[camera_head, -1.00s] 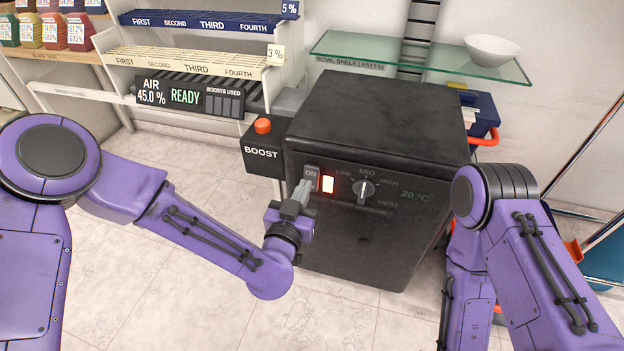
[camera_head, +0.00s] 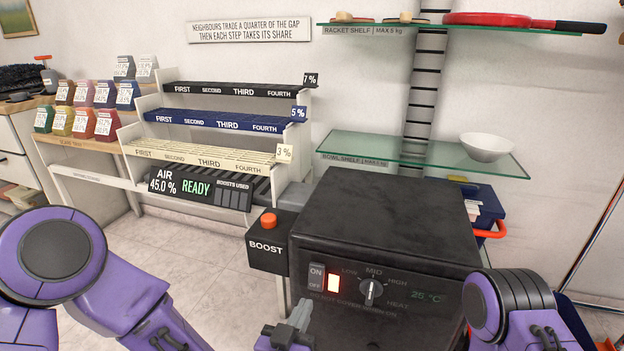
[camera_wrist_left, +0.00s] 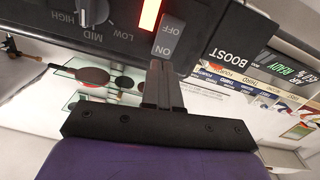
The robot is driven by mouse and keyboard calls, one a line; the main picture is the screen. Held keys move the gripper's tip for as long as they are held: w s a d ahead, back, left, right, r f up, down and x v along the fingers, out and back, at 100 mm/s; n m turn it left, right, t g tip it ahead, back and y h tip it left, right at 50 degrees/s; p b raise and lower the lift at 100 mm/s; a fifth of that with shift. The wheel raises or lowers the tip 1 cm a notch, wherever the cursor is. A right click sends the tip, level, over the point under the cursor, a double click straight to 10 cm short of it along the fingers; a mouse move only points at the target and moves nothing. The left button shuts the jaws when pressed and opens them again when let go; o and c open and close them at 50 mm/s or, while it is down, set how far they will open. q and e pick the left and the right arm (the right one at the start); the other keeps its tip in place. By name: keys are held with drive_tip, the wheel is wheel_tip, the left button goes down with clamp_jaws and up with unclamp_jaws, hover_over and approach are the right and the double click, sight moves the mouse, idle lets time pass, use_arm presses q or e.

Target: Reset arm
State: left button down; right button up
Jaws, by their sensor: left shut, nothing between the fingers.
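My left gripper (camera_head: 297,325) is at the bottom of the head view, in front of the black heater box (camera_head: 385,225). Its fingers are shut and empty, just below the ON/OFF switch (camera_head: 316,277). The left wrist view shows the shut fingers (camera_wrist_left: 160,75) pointing at the switch (camera_wrist_left: 168,38); I cannot tell whether they touch it. A light beside the switch (camera_head: 334,283) glows.
The orange-red BOOST button (camera_head: 268,220) stands on a black box left of the heater. Behind it is a tiered rack (camera_head: 215,125) with an AIR 45.0 % READY display (camera_head: 200,188). Bags stand at the left. A glass shelf (camera_head: 400,150) holds a white bowl (camera_head: 487,147).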

use_arm(q)
drive_tip(key=s+a+f+n+g+y, duration=0.3)
drive_tip(key=s+a+f+n+g, duration=0.15)
drive_tip(key=a+f, duration=0.4)
drive_tip(key=s+a+f+n+g+y, duration=0.2)
drive_tip(key=s+a+f+n+g, duration=0.25)
drive_tip(key=f, duration=0.75)
drive_tip(key=s+a+f+g+y, duration=0.2)
drive_tip(key=s+a+f, duration=0.2)
drive_tip(key=s+a, duration=0.45)
drive_tip(key=s+a+f+g+y, duration=0.2)
drive_tip(key=s+a+f+g, duration=0.15)
drive_tip(key=s+a, duration=0.5)
wheel_tip(320, 180, up, 23)
drive_tip(key=d+t+p, duration=0.1)
drive_tip(key=p, duration=2.2)
drive_tip(key=shift+d+f, duration=0.15)
drive_tip(key=shift+w, duration=0.1)
